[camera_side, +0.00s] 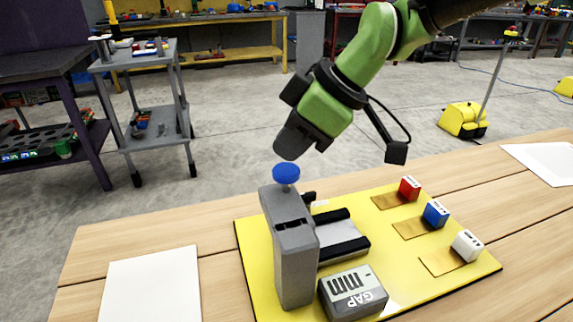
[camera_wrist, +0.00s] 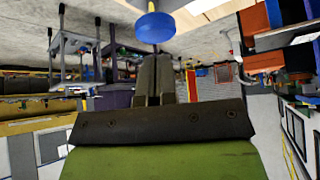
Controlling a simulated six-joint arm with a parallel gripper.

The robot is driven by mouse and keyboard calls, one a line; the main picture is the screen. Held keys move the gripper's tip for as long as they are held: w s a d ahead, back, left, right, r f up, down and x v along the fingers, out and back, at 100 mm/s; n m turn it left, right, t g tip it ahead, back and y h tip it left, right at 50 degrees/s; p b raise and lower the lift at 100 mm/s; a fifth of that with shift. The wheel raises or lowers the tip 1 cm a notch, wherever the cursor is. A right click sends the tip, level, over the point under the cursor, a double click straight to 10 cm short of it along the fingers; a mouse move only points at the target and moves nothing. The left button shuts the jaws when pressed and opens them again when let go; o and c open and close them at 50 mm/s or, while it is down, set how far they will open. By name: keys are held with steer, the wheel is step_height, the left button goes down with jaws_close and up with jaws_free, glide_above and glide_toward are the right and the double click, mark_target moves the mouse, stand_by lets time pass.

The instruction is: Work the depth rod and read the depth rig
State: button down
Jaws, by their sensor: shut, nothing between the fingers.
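The depth rod's blue knob (camera_side: 286,173) stands on a short stem above the grey upright housing (camera_side: 291,255). The knob also shows in the wrist view (camera_wrist: 155,27), beyond my fingertips. My gripper (camera_side: 288,150) is shut and empty, tilted, with its tips close above the knob; a small gap seems to show between them. Its closed fingers show in the wrist view (camera_wrist: 153,75). A grey box marked GAP (camera_side: 352,293) lies in front of the housing, with several dark bars on its pale face; I cannot read a value. The rod inside the housing is hidden.
The yellow board (camera_side: 408,272) carries two black rails (camera_side: 342,250) beside the housing. Red (camera_side: 409,188), blue (camera_side: 435,213) and white (camera_side: 467,245) blocks stand at its right by brown patches. White sheets lie on the wooden table at left (camera_side: 152,285) and right (camera_side: 545,160).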

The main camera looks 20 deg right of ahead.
mark_target(285, 169)
stand_by(0.3)
steer(key=shift+f, duration=1.55)
steer(key=shift+r, duration=3.75)
